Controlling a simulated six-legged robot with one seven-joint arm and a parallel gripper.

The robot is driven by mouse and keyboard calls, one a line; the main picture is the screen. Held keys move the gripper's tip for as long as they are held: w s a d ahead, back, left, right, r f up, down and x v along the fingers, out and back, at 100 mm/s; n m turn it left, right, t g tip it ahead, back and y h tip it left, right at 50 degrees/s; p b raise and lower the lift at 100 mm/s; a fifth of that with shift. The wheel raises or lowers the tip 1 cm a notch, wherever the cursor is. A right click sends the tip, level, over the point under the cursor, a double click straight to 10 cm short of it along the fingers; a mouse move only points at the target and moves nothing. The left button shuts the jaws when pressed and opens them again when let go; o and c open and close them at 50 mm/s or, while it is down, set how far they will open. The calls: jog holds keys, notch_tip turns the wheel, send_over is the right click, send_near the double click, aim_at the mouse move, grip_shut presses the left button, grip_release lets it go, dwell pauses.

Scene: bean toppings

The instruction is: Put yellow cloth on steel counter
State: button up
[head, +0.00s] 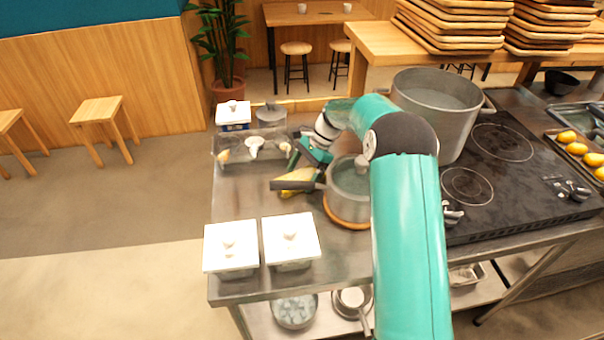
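The yellow cloth (298,175) is a small crumpled patch left of the lidded steel pot (347,200). The pot's dark handle crosses in front of it and hides part of it. The steel counter (238,192) spreads around and below it. My gripper (296,162) reaches down from the upper right, right at the cloth's upper edge. Its fingers are small and partly hidden, so I cannot tell if they are closed on the cloth. I also cannot tell whether the cloth touches the counter.
Two white-lidded containers (231,245) (291,238) stand at the counter's front left. A clear tray (250,150) with small items lies behind. A large pot (436,100) stands on the black stove (500,165) at right. Bare counter lies left of the cloth.

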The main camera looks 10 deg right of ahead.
jog(key=v, duration=1.2)
jog(key=s+a+r+n+t+h, duration=0.2)
jog(key=s+r+n, duration=0.2)
jog(key=s+r, duration=0.5)
jog(key=s+r+n+t+h, duration=0.2)
jog(key=s+r+n, duration=0.15)
jog(key=s, duration=0.65)
jog(key=s+r+n+t+h, duration=0.1)
jog(key=s+r+n+t, duration=0.2)
jog(key=s, duration=0.8)
jog(key=s+f+n+t+h, duration=0.1)
jog(key=s+f+n, duration=0.2)
jog(key=s, duration=0.6)
jog(key=shift+f, duration=0.2)
